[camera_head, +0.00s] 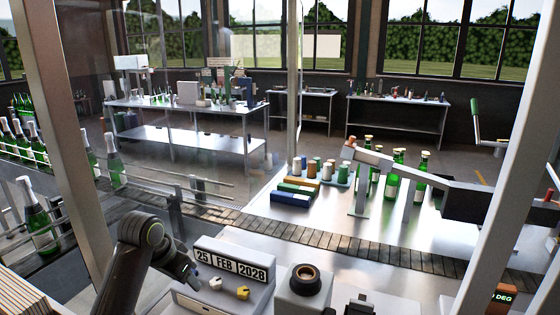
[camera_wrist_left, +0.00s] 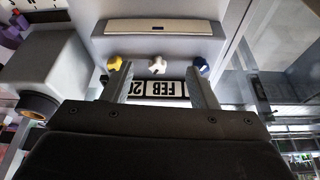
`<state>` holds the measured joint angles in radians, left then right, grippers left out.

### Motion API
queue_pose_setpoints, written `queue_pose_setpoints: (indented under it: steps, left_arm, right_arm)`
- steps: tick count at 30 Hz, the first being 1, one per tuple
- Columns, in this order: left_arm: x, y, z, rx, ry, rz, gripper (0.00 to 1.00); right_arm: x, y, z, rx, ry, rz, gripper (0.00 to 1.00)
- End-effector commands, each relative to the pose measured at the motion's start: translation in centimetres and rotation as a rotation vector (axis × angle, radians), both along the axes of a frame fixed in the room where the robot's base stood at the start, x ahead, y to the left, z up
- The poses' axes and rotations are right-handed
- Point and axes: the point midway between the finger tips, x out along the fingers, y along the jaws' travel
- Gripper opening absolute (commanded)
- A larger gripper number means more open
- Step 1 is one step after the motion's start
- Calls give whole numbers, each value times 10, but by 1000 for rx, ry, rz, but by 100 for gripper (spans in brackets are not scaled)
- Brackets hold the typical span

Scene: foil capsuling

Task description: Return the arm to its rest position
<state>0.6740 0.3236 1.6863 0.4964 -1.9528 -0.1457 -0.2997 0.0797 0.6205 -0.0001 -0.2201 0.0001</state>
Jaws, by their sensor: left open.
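My left arm (camera_head: 135,255) reaches in from the lower left of the head view. My left gripper (camera_head: 191,277) is at the left end of the date box (camera_head: 232,262), which reads 25 FEB 2028. In the wrist view the left gripper (camera_wrist_left: 160,78) has its two fingers apart with nothing held between them. The white knob (camera_head: 215,283) and yellow knob (camera_head: 243,293) also show in the head view. I do not see my right gripper.
A grey block with a dark-ringed opening (camera_head: 305,280) stands right of the date box. A slatted conveyor (camera_head: 330,240) runs behind. Green bottles (camera_head: 391,186) and coloured blocks (camera_head: 298,190) stand beyond it. A frame post (camera_head: 65,130) rises beside my left arm.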

Motion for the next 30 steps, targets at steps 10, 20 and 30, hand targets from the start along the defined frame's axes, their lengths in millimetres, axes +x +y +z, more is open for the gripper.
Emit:
queue_pose_setpoints:
  steps: [10, 20, 30]
  left_arm:
    - [-113, 20, -121, 23, 22, 158, 53]
    - [-240, 38, -173, 62, 26, 328, 53]
    - [-335, 52, -174, 115, 22, 460, 53]
  right_arm:
    - [0, 0, 0, 0, 0, 0, 36]
    - [-1, 0, 0, 0, 1, 0, 36]
    - [-1, 0, 0, 0, 1, 0, 36]
